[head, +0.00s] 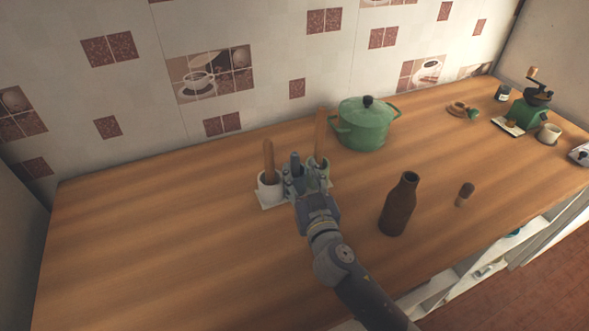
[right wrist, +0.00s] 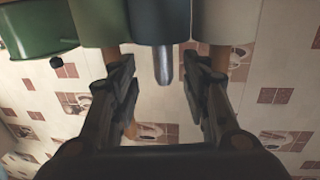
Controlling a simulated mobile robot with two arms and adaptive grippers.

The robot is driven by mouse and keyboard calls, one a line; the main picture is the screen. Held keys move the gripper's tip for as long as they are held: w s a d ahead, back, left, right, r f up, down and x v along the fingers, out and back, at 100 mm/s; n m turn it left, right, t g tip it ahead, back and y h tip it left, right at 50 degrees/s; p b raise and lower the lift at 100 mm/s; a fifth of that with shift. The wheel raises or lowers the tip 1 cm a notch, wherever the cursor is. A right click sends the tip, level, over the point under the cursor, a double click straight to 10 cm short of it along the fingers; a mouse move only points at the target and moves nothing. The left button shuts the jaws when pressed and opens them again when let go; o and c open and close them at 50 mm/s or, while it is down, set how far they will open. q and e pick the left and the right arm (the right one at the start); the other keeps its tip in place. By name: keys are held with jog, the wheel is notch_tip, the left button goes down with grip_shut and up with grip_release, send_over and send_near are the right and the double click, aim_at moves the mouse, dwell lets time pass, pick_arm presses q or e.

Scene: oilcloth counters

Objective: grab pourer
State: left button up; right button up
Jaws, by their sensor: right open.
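A grey, rounded-tip piece, which looks like the pourer (right wrist: 163,66), sticks out of the dark blue cup (right wrist: 161,25). In the head view the dark top of this piece (head: 295,160) rises just beyond my right gripper (head: 298,182). My right gripper is open, and in the right wrist view its fingers (right wrist: 162,90) stand on either side of the piece, with gaps. The dark blue cup is mostly hidden behind the gripper in the head view. My left gripper is not in view.
A white cup (head: 270,188) and a green cup (head: 323,178) with wooden handles flank the gripper on a pale tray (head: 266,205). A green pot (head: 364,128) stands behind. A brown bottle (head: 398,208) and small brown stopper-like piece (head: 465,194) stand right. The counter's left is clear.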

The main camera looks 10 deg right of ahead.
aim_at(296, 166)
jog(key=w, duration=0.1)
jog(key=w+p, duration=0.1)
jog(key=w, duration=0.2)
jog(key=shift+w+a+f+p, duration=0.1)
jog(key=shift+a+p, duration=0.2)
jog(key=shift+w+f, duration=0.15)
jog(key=shift+w, duration=0.45)
jog(key=shift+s, duration=0.1)
jog(key=shift+c, duration=0.3)
grip_shut()
